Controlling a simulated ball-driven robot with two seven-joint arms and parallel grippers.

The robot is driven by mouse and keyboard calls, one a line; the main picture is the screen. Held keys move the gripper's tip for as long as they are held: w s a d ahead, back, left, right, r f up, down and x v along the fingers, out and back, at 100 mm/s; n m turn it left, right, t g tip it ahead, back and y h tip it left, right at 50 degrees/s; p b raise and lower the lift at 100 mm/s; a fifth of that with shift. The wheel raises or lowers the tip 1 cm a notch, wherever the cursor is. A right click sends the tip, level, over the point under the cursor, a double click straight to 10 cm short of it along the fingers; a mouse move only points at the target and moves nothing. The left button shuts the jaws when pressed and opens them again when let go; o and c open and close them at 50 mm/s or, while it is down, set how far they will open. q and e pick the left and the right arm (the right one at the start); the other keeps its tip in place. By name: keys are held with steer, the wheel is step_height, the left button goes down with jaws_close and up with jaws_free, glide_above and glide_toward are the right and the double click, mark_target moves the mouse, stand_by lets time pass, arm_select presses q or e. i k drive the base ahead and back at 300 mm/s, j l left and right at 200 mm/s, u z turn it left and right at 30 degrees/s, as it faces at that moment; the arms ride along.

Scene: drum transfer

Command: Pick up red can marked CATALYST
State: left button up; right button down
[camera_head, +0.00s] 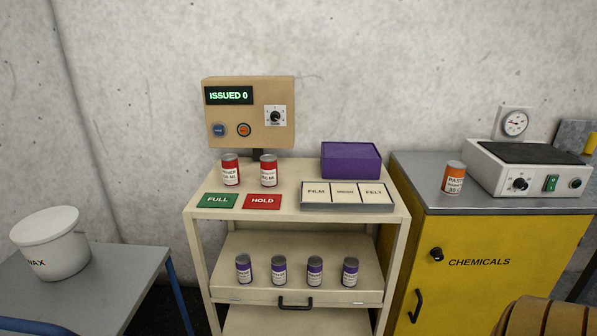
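Two red cans with white labels stand upright side by side on the top of the cream cart (290,222). One is the left red can (230,170), behind the green FULL card (218,200). The other is the right red can (268,171), behind the red HOLD card (262,202). Their labels are too small to read surely, so I cannot tell which says CATALYST. Neither of my grippers is in view.
A control box (249,110) reading ISSUED 0 stands behind the cans. A purple box (351,160) and a FILM/FELT tray (348,208) are right. Several purple cans (314,272) stand below. An orange can (453,178) is on the yellow cabinet (480,262).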

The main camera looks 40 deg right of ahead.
mark_target(267, 162)
steer(key=i+j+z, duration=0.1)
steer(key=z, duration=0.3)
steer(key=i+j+z, duration=0.1)
steer(key=j+z, duration=0.4)
steer(key=z, duration=0.25)
steer(key=i+j+z, duration=0.1)
steer(key=j+z, duration=0.25)
steer(key=j, duration=0.25)
